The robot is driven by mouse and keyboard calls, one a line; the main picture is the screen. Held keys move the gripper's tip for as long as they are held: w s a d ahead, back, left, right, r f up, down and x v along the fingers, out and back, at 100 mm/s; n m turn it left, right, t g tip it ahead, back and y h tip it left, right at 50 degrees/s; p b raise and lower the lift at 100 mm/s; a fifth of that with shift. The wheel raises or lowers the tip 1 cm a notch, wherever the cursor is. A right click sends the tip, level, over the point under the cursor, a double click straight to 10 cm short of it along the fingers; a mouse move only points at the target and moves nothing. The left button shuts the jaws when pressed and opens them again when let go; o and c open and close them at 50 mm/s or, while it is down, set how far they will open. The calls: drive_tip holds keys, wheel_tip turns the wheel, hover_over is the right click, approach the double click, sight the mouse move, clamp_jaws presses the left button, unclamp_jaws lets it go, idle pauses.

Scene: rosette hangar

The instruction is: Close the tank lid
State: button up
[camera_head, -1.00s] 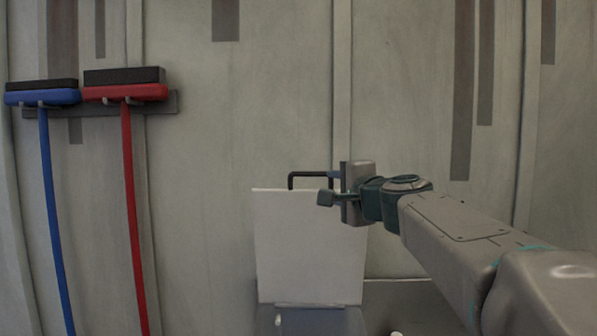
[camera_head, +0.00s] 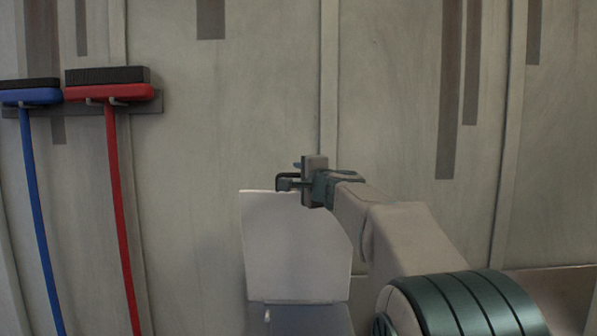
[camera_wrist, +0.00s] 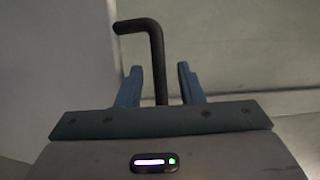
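The tank lid (camera_head: 297,245) is a white panel standing upright, raised from the grey tank (camera_head: 310,320) at the bottom of the head view. A black bent handle (camera_head: 281,178) shows at the lid's top edge, partly hidden by my gripper (camera_head: 290,176). In the wrist view the handle (camera_wrist: 157,62) runs down between the two blue fingers of my gripper (camera_wrist: 157,78). The fingers are apart, with a gap on both sides of the bar. The lid's pale face (camera_wrist: 60,60) fills the left of the wrist view.
A blue broom (camera_head: 35,190) and a red broom (camera_head: 118,200) hang on the wall at the left. The panelled wall (camera_head: 200,150) stands behind the lid. A low pale ledge (camera_head: 555,290) shows at the lower right.

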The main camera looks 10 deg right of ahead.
drive_tip(key=shift+w+a, duration=0.1)
drive_tip(key=shift+w, duration=0.35)
clamp_jaws()
drive_tip(key=shift+s+a+f+b, duration=0.1)
drive_tip(key=shift+s+f+b, duration=0.05)
drive_tip(key=shift+b, duration=0.2)
